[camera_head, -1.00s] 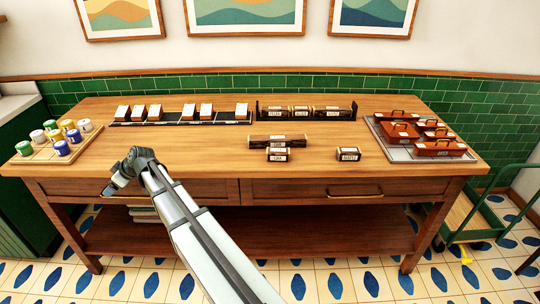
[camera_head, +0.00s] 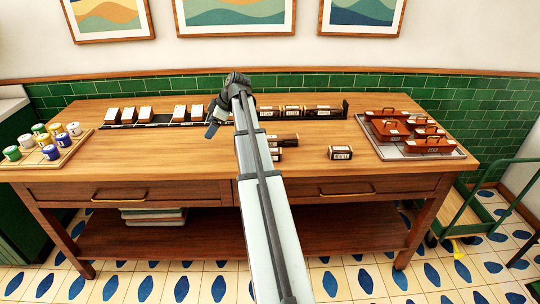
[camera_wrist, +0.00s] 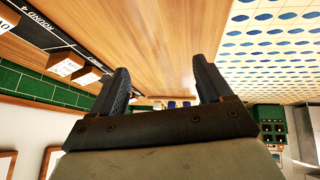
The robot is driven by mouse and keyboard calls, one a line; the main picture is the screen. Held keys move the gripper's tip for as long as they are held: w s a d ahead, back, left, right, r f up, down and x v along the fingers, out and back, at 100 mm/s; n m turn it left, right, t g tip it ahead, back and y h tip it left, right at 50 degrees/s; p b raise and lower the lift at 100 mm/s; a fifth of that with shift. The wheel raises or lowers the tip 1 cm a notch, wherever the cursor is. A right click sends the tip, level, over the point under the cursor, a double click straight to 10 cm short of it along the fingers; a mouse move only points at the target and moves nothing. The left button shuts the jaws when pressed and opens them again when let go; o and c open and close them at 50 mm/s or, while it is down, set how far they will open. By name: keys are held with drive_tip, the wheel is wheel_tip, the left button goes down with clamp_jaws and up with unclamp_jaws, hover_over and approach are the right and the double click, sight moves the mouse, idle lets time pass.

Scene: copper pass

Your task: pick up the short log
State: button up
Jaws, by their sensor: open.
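A short log (camera_head: 340,152), dark brown with a white label, lies alone on the wooden table, right of my arm. Another short log (camera_head: 276,154) lies just right of my forearm and is partly hidden by it. A longer log (camera_head: 284,140) lies right behind that one, its left part also hidden. My gripper (camera_head: 213,128) is above the table in front of the row of white-topped blocks, left of all these logs. In the wrist view my gripper (camera_wrist: 161,64) has its two fingers wide apart with nothing between them. No log can be made out there.
A black rack (camera_head: 345,108) of logs stands at the back. White-topped blocks (camera_head: 146,114) sit on a black strip at back left. A tray (camera_head: 455,152) of brown handled boxes is at right, and a board (camera_head: 70,150) of coloured jars at left. The front right tabletop is clear.

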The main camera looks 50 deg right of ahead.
drive_tip(key=s+d+r+g, duration=0.1)
drive_tip(key=s+d+g, duration=0.1)
drive_tip(key=s+d, duration=0.8)
drive_tip(key=g, duration=0.1)
approach(276, 152)
drive_tip(key=x, duration=0.3)
drive_tip(key=w+x, duration=0.1)
drive_tip(key=x, duration=0.3)
drive_tip(key=w+x, duration=0.1)
drive_tip(key=x, duration=0.3)
drive_tip(key=shift+w+a+r, duration=0.1)
drive_tip(key=shift+w+r, duration=0.05)
drive_tip(key=c, duration=1.1)
drive_tip(key=shift+r, duration=0.1)
